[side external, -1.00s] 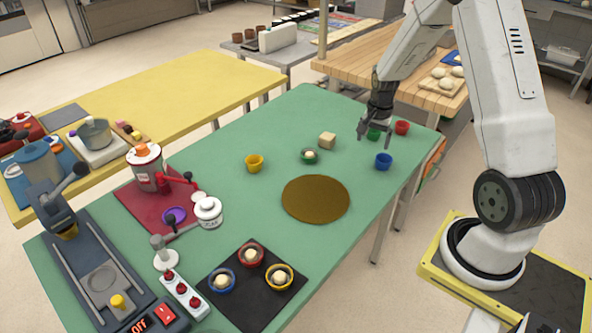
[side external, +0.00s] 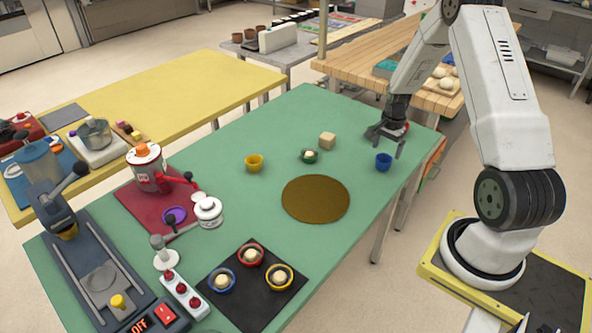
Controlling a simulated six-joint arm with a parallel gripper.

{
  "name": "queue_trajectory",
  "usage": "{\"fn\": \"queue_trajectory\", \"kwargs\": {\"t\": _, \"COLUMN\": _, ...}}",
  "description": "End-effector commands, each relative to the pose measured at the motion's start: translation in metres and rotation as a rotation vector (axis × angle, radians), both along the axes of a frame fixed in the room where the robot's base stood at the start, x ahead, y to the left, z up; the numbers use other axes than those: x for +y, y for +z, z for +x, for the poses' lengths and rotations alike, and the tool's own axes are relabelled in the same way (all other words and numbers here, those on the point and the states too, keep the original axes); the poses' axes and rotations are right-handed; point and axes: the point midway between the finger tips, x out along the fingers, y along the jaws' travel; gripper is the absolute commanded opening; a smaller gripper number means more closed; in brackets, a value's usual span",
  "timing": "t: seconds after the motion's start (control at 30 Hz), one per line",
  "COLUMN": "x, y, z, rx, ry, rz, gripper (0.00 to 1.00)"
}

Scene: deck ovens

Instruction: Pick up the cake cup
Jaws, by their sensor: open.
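My gripper (side external: 387,142) is open and pointing down near the far right corner of the green table (side external: 240,135). Its fingers are spread, and I see nothing held between them. A small blue cup (side external: 384,161) stands upright just in front of the gripper. A yellow cup (side external: 254,163) stands farther left. Filled cups with blue (side external: 222,287), red (side external: 243,262) and yellow (side external: 270,286) rims sit on a black mat.
A round brown mat (side external: 316,211) lies mid-table.

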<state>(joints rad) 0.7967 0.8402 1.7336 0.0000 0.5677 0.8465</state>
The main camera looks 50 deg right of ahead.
Motion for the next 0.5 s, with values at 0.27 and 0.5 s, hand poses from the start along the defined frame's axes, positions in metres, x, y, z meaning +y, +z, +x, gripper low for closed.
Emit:
{"fn": "queue_trajectory", "kwargs": {"t": 0.27, "x": 0.001, "y": -0.007, "z": 0.0, "rx": 0.001, "ry": 0.001, "rz": 0.001, "gripper": 1.0}}
{"fn": "queue_trajectory", "kwargs": {"t": 0.5, "x": 0.002, "y": -0.031, "z": 0.0, "rx": 0.002, "ry": 0.001, "rz": 0.002, "gripper": 1.0}}
